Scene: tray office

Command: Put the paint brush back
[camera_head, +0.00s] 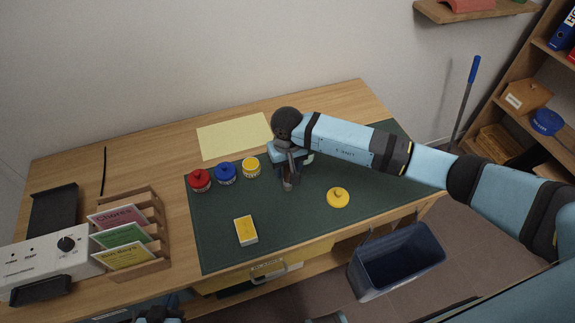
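I cannot make out a paint brush in this view. My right gripper (289,185) points down over the green mat (225,215), right of the yellow pot. Its fingers look close together, but whether they hold anything is unclear. A red pot (200,181) and a blue pot (225,174) stand with knobbed lids on. The yellow pot (251,168) beside them has no knob showing and looks open. A yellow lid (338,198) lies on the mat, right of the gripper. My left gripper (160,315) only partly shows at the bottom edge, low in front of the desk.
A yellow box (246,230) lies near the mat's front. A wooden card rack (145,225) and a white device (45,262) stand at left. Yellow paper (234,135) lies behind the mat. A drawer handle (268,272) and a dark bin (398,262) are at the front.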

